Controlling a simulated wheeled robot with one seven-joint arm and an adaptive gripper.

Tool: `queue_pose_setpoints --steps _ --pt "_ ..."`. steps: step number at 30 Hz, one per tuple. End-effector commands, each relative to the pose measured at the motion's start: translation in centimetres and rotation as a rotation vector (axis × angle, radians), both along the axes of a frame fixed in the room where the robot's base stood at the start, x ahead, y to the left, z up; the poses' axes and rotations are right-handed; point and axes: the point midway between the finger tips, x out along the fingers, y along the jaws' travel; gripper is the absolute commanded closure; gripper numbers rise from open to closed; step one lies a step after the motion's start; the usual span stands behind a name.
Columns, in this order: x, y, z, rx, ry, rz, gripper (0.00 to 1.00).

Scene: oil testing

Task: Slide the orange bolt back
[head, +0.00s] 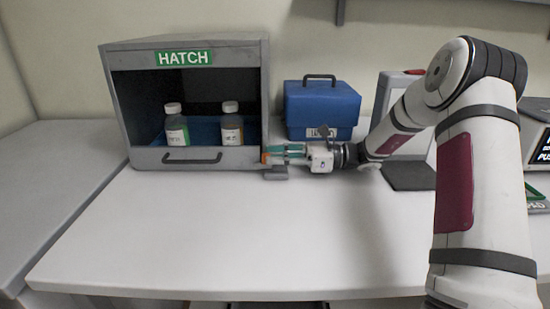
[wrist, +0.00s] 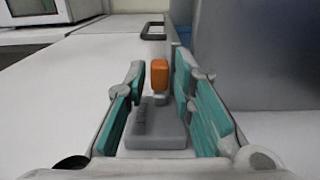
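The grey cabinet marked HATCH (head: 262,60) stands at the back left of the table. The orange bolt (head: 265,157) is at its lower right front corner; it also shows in the wrist view as an upright orange knob (wrist: 160,82) over a grey block (wrist: 155,128). My gripper (head: 283,153) reaches in from the right at the bolt. In the wrist view my gripper (wrist: 158,70) is open, with one teal-padded finger on each side of the knob. Gaps show on both sides, the right one narrower. Whether the far tips touch anything is unclear.
The hatch's low front panel has a dark handle (head: 192,160). Two bottles, one with green (head: 176,125) and one with brown (head: 232,123), stand inside. A blue case (head: 322,106) is behind my gripper. The table front (head: 200,230) is clear.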

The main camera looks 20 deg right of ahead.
Motion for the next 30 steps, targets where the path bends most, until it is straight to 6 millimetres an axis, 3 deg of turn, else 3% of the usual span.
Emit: queue_pose_setpoints --steps 10,11,14,20,30 --pt "0.1 0.4 0.0 -0.001 -0.001 0.0 0.77" --pt "0.1 0.4 0.0 -0.001 -0.001 0.0 0.79" --pt "0.1 0.4 0.0 -0.001 -0.001 0.0 1.0" --pt "0.1 0.4 0.0 -0.001 -0.001 -0.001 1.0" --pt "-1.1 -3.4 0.1 -0.001 0.0 -0.002 1.0"
